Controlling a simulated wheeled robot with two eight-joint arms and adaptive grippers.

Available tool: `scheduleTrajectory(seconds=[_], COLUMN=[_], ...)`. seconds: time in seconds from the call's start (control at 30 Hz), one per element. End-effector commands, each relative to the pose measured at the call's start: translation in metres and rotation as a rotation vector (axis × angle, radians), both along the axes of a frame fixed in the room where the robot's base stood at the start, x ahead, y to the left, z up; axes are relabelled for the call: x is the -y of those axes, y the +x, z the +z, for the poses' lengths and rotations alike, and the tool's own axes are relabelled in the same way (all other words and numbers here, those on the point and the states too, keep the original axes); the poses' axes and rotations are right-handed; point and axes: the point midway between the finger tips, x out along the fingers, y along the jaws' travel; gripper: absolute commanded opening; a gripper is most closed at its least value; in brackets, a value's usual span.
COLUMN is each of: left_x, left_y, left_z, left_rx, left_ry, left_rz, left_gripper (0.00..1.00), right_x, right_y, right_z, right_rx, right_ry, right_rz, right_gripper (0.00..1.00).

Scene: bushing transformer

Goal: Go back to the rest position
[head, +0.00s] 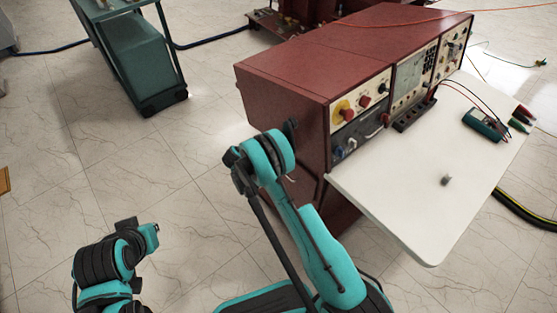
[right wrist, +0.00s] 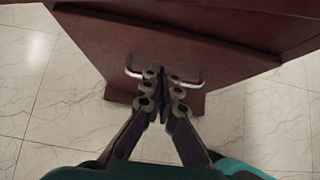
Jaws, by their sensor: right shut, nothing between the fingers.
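My right gripper (right wrist: 163,78) is shut and empty in the right wrist view. Its fingertips are together in front of a pale metal handle (right wrist: 196,84) on the dark red cabinet (right wrist: 225,60). The handle's middle is hidden behind the fingers; I cannot tell whether they touch it. In the head view my right arm reaches up to the left side of the same red cabinet (head: 300,75), and its fingers are not clearly seen. My left arm shows folded at the lower left of the head view, away from the cabinet; its gripper fingers cannot be seen.
A white worktop (head: 400,200) juts from the cabinet front, close right of my right arm. A multimeter (head: 485,124) and a small grey piece (head: 446,181) lie on it. A green cart (head: 143,60) stands at the upper left.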

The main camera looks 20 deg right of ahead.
Motion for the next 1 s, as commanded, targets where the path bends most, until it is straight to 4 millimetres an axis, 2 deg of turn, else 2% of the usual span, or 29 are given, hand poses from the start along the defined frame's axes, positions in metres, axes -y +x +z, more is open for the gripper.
scheduleTrajectory(seconds=[0.03,0.1,0.3,0.4,0.8,0.87,0.97,1.0], left_x=[0.000,0.000,0.000,0.000,0.000,0.000,0.000,0.000], left_y=[0.000,0.000,0.000,0.000,0.000,0.000,0.000,0.000], left_z=[0.012,0.019,0.033,0.036,0.037,0.037,0.037,0.037], left_rx=[0.000,0.000,0.000,0.000,0.000,0.000,0.000,0.000], left_ry=[0.000,0.000,0.000,0.000,0.000,0.000,0.000,0.000], left_rz=[0.000,0.000,0.000,0.000,0.000,0.000,0.000,0.000], left_gripper=[0.00,0.00,0.00,0.00,0.00,0.00,0.00,0.00], right_x=[-0.011,-0.022,-0.049,-0.058,-0.063,-0.062,-0.060,-0.058], right_y=[-0.003,-0.008,-0.018,-0.021,-0.023,-0.023,-0.023,-0.025], right_z=[0.018,0.030,0.057,0.064,0.074,0.084,0.115,0.131], right_rx=[0.000,0.000,-0.002,-0.001,0.007,0.026,0.085,0.116], right_ry=[-0.001,0.000,0.000,0.001,0.011,0.031,0.092,0.126], right_rz=[0.005,0.004,0.003,0.004,-0.006,-0.022,-0.076,-0.106], right_gripper=[0.00,0.00,0.00,0.00,0.00,0.00,0.00,0.00])
